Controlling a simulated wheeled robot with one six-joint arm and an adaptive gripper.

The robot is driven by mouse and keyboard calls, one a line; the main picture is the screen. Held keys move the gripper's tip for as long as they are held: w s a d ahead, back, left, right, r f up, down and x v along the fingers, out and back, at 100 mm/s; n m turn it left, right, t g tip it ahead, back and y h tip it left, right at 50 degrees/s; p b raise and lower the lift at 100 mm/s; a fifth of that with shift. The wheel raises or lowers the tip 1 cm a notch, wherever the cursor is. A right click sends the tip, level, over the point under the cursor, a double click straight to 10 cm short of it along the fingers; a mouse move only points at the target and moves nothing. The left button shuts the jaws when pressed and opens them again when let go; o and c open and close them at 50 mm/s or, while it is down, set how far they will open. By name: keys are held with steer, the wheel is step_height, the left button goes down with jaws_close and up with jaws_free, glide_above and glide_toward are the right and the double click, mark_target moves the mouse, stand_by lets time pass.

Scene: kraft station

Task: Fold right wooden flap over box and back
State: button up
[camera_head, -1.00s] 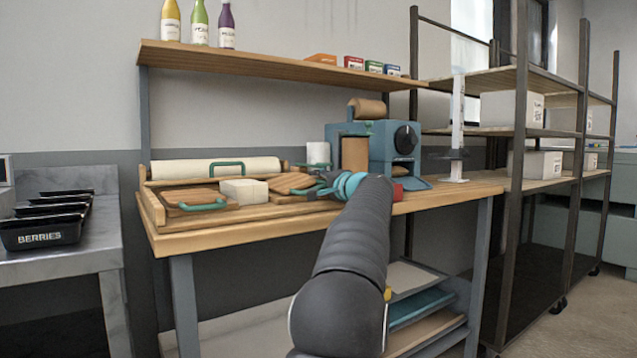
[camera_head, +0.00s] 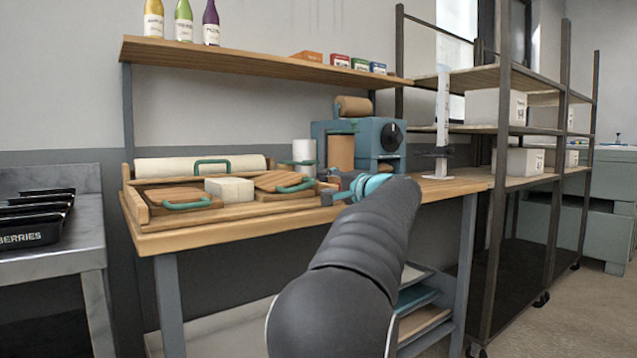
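The white box (camera_head: 229,190) sits in the middle of the wooden folding board on the workbench. The right wooden flap (camera_head: 272,180) lies to the right of the box, uncovered and slightly tilted, with its green handle (camera_head: 296,188) at the front right. The left wooden flap (camera_head: 170,194) lies flat on the other side, with its own green handle. My gripper (camera_head: 338,193) is to the right of the right flap's handle and looks apart from it. My arm and the small size hide how far its fingers are open.
A white paper roll (camera_head: 200,165) lies behind the board, with another green handle in front of it. A white upright roll (camera_head: 304,157) and a blue dispenser (camera_head: 385,145) stand behind my gripper. A shelf (camera_head: 260,62) hangs above.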

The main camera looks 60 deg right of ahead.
steer(key=shift+s+a, duration=0.3)
steer(key=shift+s, duration=0.25)
